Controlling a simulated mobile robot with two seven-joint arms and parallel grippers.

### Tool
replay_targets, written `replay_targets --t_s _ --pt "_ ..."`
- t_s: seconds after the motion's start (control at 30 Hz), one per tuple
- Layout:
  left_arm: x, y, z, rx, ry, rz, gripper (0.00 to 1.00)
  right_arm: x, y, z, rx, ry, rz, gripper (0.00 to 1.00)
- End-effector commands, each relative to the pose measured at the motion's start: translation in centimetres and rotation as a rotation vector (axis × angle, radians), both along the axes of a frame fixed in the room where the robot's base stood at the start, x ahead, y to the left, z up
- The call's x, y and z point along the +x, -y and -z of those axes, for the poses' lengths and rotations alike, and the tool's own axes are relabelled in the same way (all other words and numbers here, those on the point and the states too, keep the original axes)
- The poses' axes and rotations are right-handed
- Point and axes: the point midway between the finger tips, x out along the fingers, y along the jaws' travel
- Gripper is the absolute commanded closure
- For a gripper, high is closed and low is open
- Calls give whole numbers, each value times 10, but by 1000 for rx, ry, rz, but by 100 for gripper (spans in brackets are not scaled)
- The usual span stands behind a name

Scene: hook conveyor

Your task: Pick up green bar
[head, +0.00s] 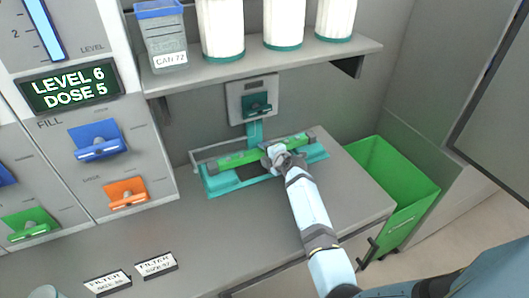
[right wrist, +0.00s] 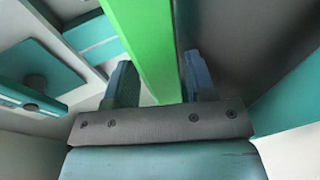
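The green bar (head: 238,158) lies lengthwise over a teal holder (head: 216,186) on the grey counter below the shelf. My right gripper (head: 272,157) is at the bar, right of its middle, and covers part of it. In the right wrist view the green bar (right wrist: 147,45) runs between the two fingers of the right gripper (right wrist: 161,80). A small gap shows beside the left finger, and the right finger is very close to the bar. The fingers look apart, not clamped. The bar still appears to be in the holder. My left gripper is not in view.
A shelf (head: 330,52) with white canisters and a clear container (head: 163,45) hangs above. A dispenser panel with coloured levers (head: 97,141) stands at the left. A green bin (head: 400,190) is beside the counter's right end. The counter front is mostly clear, with two filter labels (head: 157,265).

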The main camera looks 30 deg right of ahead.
Motion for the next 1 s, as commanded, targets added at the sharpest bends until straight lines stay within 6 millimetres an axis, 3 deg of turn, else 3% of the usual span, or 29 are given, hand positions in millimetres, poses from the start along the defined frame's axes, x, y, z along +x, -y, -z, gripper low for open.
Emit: replay_targets --t_s 0.03,0.1,0.23,0.3,0.63,0.87,1.0 --pt "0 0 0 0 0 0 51 0 0 0 1 -1 0 80" --pt "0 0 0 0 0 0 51 0 0 0 1 -1 0 90" --pt "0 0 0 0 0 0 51 0 0 -1 1 1 0 90" --pt "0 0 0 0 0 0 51 0 0 -1 1 1 0 100" --pt "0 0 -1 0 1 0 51 0 0 -9 0 -1 -2 100" --pt "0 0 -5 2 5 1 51 0 0 -49 -3 3 -2 100" --pt "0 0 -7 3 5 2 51 0 1 -90 -5 6 0 100"
